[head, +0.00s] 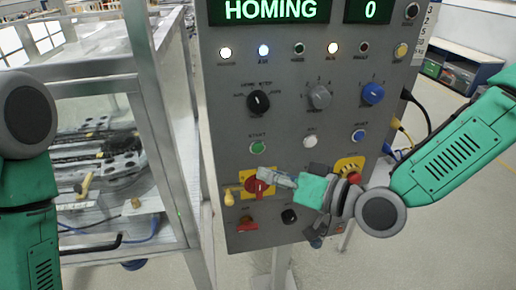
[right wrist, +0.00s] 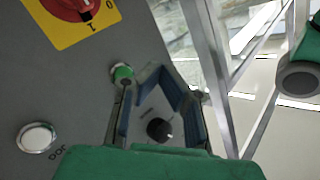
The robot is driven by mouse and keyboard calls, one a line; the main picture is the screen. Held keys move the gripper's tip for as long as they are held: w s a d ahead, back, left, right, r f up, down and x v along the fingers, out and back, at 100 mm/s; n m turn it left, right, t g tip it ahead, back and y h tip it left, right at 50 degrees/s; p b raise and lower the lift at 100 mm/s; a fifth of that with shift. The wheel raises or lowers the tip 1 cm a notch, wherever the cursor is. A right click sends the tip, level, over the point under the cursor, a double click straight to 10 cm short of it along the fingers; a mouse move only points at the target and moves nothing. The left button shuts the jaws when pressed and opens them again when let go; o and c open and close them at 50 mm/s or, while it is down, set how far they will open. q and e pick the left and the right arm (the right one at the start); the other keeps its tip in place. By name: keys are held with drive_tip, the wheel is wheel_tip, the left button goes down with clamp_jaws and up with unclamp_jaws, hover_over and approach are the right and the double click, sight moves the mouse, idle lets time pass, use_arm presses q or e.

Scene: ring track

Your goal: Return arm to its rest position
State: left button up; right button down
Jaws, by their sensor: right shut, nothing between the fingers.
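My right gripper (head: 268,174) is shut and empty. In the head view it is in front of the lower part of a grey control panel (head: 225,130), overlapping a red knob (head: 252,187) on a yellow plate. I cannot tell if it touches the knob. In the right wrist view the gripper's fingers (right wrist: 170,72) stand before the panel face, with a black knob (right wrist: 160,130) visible between them. My right arm comes in from the right edge. My left arm shows at the left edge, with its gripper out of view.
The panel's display (head: 268,10) reads "HOMING", and a smaller one (head: 370,10) reads 0. Knobs, buttons and lamps cover the panel. A metal-framed enclosure (head: 155,110) with machinery stands close on the left. Cables (head: 402,130) hang at the panel's right side. Open floor lies at right.

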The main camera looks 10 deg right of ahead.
drive_tip(key=s+d+f+g+h+b, duration=0.2)
drive_tip(key=s+f, duration=0.2)
drive_tip(key=f, duration=0.5)
drive_tip(key=s+d+f+m+g+h+b, duration=0.15)
drive_tip(key=s+f, duration=0.25)
drive_tip(key=f, duration=0.4)
drive_tip(key=s+d+f+g+h+b, duration=0.2)
drive_tip(key=s+d+f+h, duration=0.15)
drive_tip(key=f, duration=0.55)
drive_tip(key=s+d+f+g+h+b, duration=0.3)
drive_tip(key=s+d+f+g+h, duration=0.1)
drive_tip(key=s+d+f, duration=0.8)
drive_tip(key=shift+s+d+h+b, duration=0.35)
drive_tip(key=shift+s+d+h, duration=0.45)
drive_tip(key=shift+s+d, duration=0.4)
drive_tip(key=shift+w+a+m+g, duration=0.1)
drive_tip(key=shift+a+m+g, duration=0.05)
drive_tip(key=shift+m+g, duration=0.1)
